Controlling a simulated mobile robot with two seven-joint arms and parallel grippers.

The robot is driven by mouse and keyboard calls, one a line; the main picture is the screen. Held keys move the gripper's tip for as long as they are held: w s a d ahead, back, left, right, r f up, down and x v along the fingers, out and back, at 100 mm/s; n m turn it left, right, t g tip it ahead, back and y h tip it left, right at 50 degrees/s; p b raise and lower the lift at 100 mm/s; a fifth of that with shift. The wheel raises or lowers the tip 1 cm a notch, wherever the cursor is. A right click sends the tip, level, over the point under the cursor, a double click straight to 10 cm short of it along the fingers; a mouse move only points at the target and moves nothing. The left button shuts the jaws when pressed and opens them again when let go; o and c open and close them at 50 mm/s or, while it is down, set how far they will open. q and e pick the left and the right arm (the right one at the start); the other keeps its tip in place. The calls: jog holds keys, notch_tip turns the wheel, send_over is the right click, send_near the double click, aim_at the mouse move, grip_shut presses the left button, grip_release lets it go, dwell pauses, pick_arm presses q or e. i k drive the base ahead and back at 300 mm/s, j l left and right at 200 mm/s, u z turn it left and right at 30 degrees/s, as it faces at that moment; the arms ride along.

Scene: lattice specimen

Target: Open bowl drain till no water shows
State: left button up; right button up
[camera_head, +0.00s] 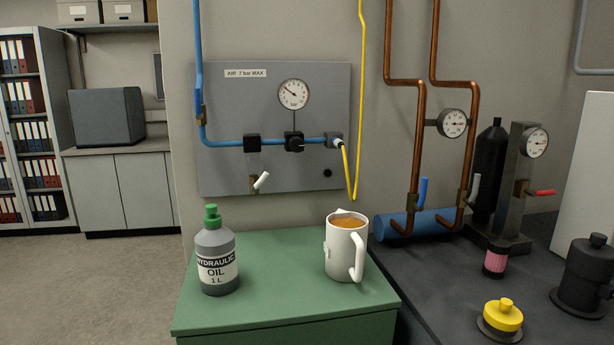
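A grey air panel (220,100) labelled "AIR 7 bar MAX" is on the wall, with a blue air line (226,143) across it. A small black block (252,143) sits on the line at left. Below it is a small brass fitting (253,184) with a white lever (262,180) tilted up to the right. I cannot tell whether this is the bowl drain, or whether it is open. No clear bowl and no water can be made out. A black regulator (294,142) sits under a round gauge (293,94). Neither of my grippers is in view.
A green cabinet top (270,270) below the panel holds a hydraulic oil bottle (216,255) and a white jug (340,262) of amber liquid. A yellow hose (361,90) hangs at right. The dark bench (430,290) holds a yellow-capped item (503,315) and a black pot (585,275).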

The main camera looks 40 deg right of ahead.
aim_at(255, 187)
jog(key=i+j+z, duration=0.15)
jog(key=z, duration=1.3)
jog(key=j+z, duration=0.35)
jog(key=z, duration=0.15)
jog(key=j+z, duration=0.7)
jog(key=j, duration=0.15)
jog(key=k+j+z, duration=0.2)
jog(key=j, duration=0.2)
jog(key=k+j, duration=0.1)
jog(key=j, duration=0.35)
jog(key=k+j+z, duration=0.1)
jog(key=j, duration=0.4)
